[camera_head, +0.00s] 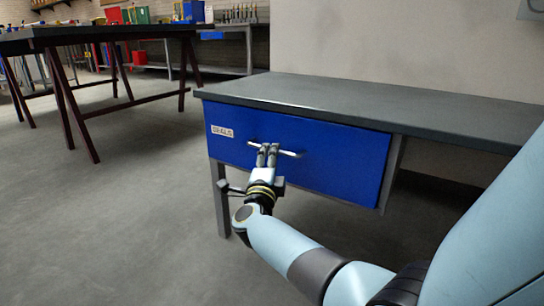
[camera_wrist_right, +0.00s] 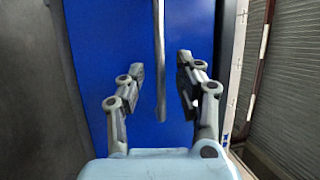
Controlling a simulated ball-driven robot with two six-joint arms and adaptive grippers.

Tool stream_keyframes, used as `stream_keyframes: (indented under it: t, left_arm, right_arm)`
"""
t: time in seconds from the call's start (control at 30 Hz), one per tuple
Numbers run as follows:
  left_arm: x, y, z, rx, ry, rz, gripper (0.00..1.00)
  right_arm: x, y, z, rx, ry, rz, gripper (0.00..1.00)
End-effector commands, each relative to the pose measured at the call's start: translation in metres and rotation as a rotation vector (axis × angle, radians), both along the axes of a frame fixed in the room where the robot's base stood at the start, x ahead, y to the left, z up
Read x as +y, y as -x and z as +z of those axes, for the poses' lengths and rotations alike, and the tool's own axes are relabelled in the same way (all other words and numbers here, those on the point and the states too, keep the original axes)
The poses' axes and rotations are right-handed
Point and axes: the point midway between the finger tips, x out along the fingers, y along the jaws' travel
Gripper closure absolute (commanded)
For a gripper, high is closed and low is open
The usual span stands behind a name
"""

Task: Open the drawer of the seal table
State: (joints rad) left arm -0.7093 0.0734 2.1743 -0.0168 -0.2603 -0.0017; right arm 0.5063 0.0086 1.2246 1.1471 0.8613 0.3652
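The seal table (camera_head: 330,97) has a dark grey top and a blue drawer (camera_head: 340,160) labelled "SEALS". The drawer front sits under the top and looks closed. A silver bar handle (camera_head: 291,153) crosses the front; it also shows in the right wrist view (camera_wrist_right: 160,50), upright in that picture. My right gripper (camera_head: 267,150) is at the handle. In the right wrist view my right gripper (camera_wrist_right: 161,70) is open, with one finger on each side of the bar and visible gaps between. Whether the fingertips reach past the bar is unclear. My left gripper is out of view.
A dark trestle table (camera_head: 95,32) stands at the back left. A far bench (camera_head: 235,27) holds small items near a red box (camera_head: 139,57). The grey floor (camera_head: 130,190) in front and left of the drawer is clear. A pale wall (camera_head: 400,45) stands behind the seal table.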

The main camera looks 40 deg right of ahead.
Motion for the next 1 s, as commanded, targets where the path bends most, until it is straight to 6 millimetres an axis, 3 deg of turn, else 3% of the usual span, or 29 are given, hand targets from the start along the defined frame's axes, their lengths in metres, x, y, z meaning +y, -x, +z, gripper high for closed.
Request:
stream_keyframes:
  t: [0.2,0.57,0.83,1.0]
  left_arm:
    - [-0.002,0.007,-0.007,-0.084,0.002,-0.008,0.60]
    - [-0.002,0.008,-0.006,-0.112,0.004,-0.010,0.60]
    - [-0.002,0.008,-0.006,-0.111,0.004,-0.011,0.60]
    - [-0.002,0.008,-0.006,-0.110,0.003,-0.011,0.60]
  right_arm:
    - [-0.018,-0.019,0.003,0.002,0.001,0.001,0.66]
    - [-0.023,-0.024,0.006,0.000,0.000,0.001,0.66]
    - [-0.023,-0.023,0.006,0.001,-0.001,0.001,0.98]
    - [-0.023,-0.023,0.005,0.002,0.000,0.001,1.00]
